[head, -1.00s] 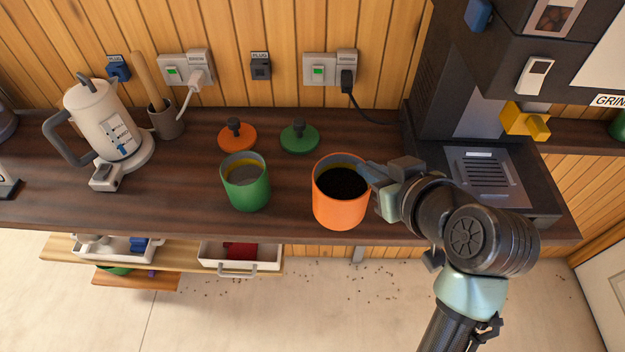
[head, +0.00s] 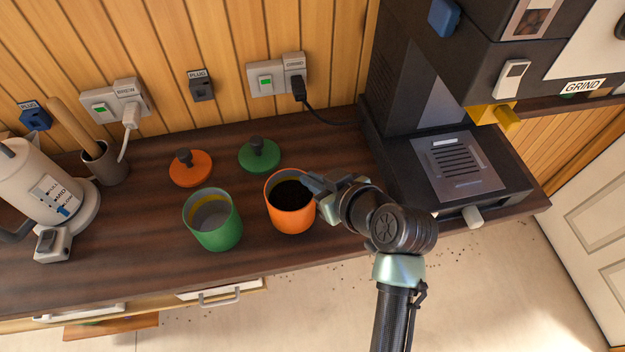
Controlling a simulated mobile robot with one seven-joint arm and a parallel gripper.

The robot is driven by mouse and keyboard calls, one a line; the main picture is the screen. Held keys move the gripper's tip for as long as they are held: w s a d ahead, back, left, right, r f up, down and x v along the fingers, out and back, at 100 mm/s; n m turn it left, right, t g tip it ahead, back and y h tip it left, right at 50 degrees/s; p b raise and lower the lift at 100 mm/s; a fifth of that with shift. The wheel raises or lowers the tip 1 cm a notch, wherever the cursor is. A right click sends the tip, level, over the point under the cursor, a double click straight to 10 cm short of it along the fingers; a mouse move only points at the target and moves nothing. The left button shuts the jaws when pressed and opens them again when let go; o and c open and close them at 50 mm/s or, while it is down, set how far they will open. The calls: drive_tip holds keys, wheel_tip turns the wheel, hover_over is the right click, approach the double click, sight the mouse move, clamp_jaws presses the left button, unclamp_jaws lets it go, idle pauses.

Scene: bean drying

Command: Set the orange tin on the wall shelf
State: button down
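The orange tin (head: 291,217) is upright and open-topped, with dark contents, over the dark wooden counter (head: 120,265). The green tin (head: 214,233) stands to its left, open, with grey inside. My gripper (head: 318,188) is at the orange tin's upper right rim, reaching in from the right. It appears to touch the tin, but the fingers overlap the rim and their gap is hidden. I cannot tell whether the tin rests on the counter or is slightly raised. A dark shelf (head: 560,106) runs along the wall at the right, partly hidden by the grinder.
An orange lid (head: 190,172) and a green lid (head: 259,156) lie behind the tins. The large dark grinder (head: 410,100) stands close right of my gripper. A kettle (head: 45,195) and a cup with a wooden handle (head: 104,165) are at left.

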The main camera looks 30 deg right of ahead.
drive_tip(key=shift+f, duration=0.7)
drive_tip(key=c, duration=1.1)
unclamp_jaws()
drive_tip(key=shift+o, duration=0.2)
